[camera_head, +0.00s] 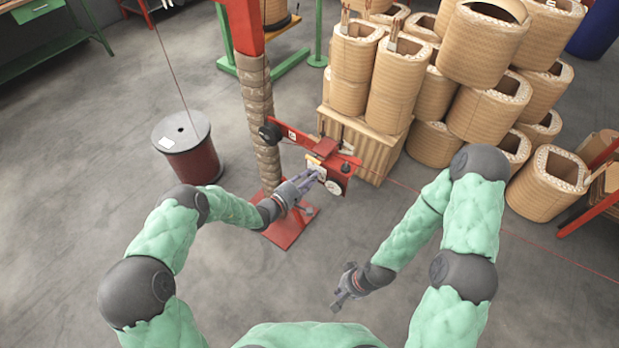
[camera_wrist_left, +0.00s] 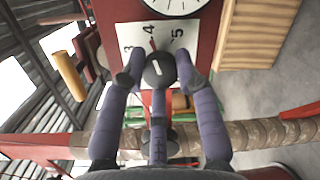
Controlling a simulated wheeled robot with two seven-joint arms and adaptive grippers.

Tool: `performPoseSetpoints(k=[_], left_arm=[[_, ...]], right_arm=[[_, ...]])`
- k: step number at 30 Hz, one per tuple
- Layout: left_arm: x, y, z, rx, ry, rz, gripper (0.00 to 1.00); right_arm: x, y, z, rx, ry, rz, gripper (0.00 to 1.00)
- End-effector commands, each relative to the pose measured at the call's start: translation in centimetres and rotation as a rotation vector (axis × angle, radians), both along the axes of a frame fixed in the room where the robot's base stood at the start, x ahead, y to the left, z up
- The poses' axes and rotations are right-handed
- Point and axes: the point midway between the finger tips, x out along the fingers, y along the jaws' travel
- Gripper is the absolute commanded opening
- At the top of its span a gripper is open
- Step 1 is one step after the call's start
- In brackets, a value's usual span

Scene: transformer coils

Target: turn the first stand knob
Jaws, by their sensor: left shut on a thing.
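The stand (camera_head: 287,228) is a red base with a wrapped post (camera_head: 262,130) and a red control head (camera_head: 338,165) on an arm. In the left wrist view, a round dark knob (camera_wrist_left: 158,70) with a white mark sits on a white plate (camera_wrist_left: 150,36) showing the numbers 3, 4 and 5. My left gripper (camera_head: 314,177) is at this plate, with its fingers shut on the knob from both sides; the left wrist view shows them too (camera_wrist_left: 158,78). In the head view the fingers hide the knob. My right gripper (camera_head: 340,299) hangs low over the floor, apart from everything; its finger opening is too small to judge.
Wound coils (camera_head: 485,45) are stacked at the back right, near a wooden crate (camera_head: 362,148). A dark red spool (camera_head: 187,145) stands left of the post. A thin red wire (camera_head: 540,245) crosses to the right. The front floor is clear.

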Motion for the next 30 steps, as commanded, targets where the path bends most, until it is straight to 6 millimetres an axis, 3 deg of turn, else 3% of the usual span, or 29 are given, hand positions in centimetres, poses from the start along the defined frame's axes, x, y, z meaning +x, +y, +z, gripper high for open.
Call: performPoseSetpoints(k=[1,2,3,4,17,30], left_arm=[[0.0,-0.2,0.2,-0.002,-0.005,-0.006,0.0],[0.0,-0.2,0.2,-0.002,-0.005,-0.006,0.41],[0.0,-0.2,0.2,-0.001,-0.004,-0.005,0.52],[-0.1,-0.2,0.2,-0.001,-0.004,-0.005,0.55],[-0.5,0.4,0.0,0.0,0.001,-0.003,0.55],[-6.1,5.9,0.4,0.0,0.001,0.001,0.55]], right_arm=[[0.0,0.0,0.0,0.0,0.0,0.0,0.0],[0.0,0.0,0.0,0.0,0.0,0.0,0.0],[0.0,0.0,0.0,0.0,0.0,0.0,0.0],[0.0,0.0,0.0,0.0,0.0,0.0,0.0],[0.0,0.0,0.0,0.0,0.0,0.0,0.0],[0.0,0.0,0.0,0.0,0.0,0.0,0.0]])
